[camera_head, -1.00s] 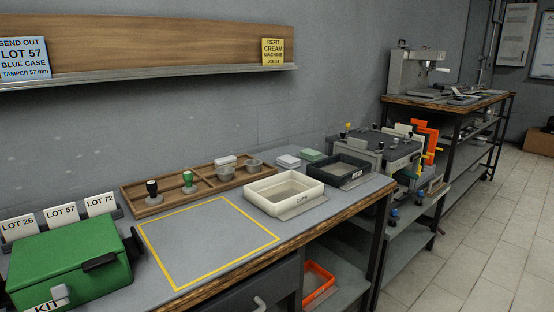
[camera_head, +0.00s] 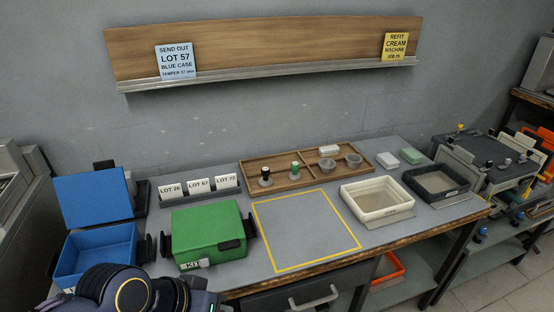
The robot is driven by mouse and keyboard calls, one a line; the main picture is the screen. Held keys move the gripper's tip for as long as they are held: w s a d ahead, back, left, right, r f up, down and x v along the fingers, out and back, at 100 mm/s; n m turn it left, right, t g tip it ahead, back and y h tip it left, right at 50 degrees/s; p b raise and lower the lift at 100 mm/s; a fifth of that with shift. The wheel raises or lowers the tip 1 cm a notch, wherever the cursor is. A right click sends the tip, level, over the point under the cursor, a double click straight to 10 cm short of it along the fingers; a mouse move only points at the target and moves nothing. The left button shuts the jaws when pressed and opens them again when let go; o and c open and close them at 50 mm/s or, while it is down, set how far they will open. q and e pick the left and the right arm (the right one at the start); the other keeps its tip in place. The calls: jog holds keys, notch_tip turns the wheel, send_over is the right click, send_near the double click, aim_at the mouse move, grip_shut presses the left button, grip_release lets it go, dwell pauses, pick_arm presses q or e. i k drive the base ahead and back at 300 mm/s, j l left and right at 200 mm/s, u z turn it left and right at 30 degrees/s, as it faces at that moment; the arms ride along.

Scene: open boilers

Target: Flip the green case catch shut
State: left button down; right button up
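The green case (camera_head: 208,231) sits on the grey bench, left of the yellow-outlined square. Its lid looks down, with a dark handle on its right side. The small pale catch (camera_head: 205,262) is at the front edge beside the KIT label (camera_head: 190,266); it is too small to tell whether it is flipped up or shut. A dark rounded part of my arm with a yellow ring shows at the bottom left, in front of the blue case and near the green case's front left corner. No fingertips of either gripper show.
An open blue case (camera_head: 98,252) stands left of the green one. Lot cards (camera_head: 198,185) stand behind. The yellow-outlined square (camera_head: 305,228) is empty. A wooden tray (camera_head: 285,182) with tampers and cups lies behind it; a cream bin (camera_head: 383,205) and a dark bin (camera_head: 437,184) are right.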

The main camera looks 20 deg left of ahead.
aim_at(204, 261)
jog(key=j+u, duration=0.1)
jog(key=u, duration=1.15)
